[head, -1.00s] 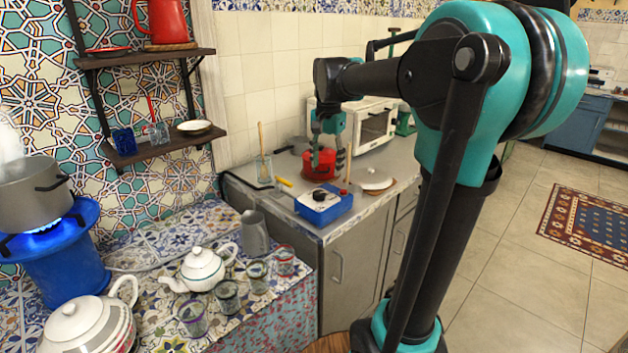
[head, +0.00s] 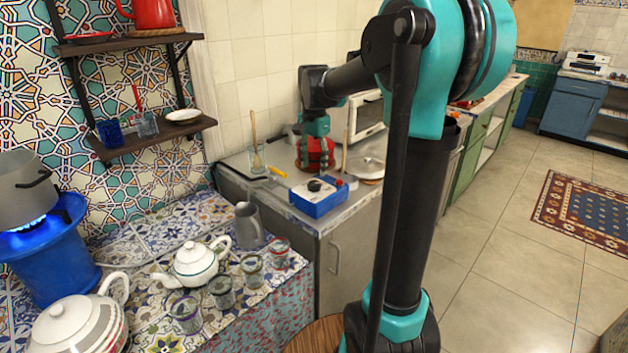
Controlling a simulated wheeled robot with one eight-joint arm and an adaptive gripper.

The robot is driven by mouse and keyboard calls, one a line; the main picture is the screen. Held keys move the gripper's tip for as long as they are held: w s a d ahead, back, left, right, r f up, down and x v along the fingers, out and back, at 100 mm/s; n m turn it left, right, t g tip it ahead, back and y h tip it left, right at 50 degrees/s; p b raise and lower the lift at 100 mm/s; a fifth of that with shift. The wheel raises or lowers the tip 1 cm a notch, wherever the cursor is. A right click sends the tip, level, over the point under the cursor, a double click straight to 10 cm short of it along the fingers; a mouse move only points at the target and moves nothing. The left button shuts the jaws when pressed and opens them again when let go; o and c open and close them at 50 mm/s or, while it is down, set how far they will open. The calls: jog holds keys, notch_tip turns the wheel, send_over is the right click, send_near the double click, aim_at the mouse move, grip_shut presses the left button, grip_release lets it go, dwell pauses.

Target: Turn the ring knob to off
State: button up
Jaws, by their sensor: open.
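The blue gas ring (head: 45,262) stands at the left edge, with a blue flame (head: 30,222) burning under a grey pot (head: 28,185). I cannot make out its knob in this view. My gripper (head: 316,160) is open, pointing down, far to the right of the ring over the back counter. Its fingers appear on either side of a red object (head: 319,149); I cannot tell whether they touch it.
A tiled ledge (head: 110,262) holds a white teapot (head: 194,263), several glasses, a grey jug (head: 249,226) and a large striped pot (head: 75,328). A blue box (head: 318,200) sits on the grey counter. Open floor (head: 500,250) lies to the right.

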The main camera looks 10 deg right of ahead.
aim_at(314, 183)
notch_tip(314, 183, down, 6)
jog(key=shift+r, duration=0.15)
jog(key=shift+c, duration=0.2)
jog(key=c, duration=1.1)
jog(key=shift+c, duration=0.2)
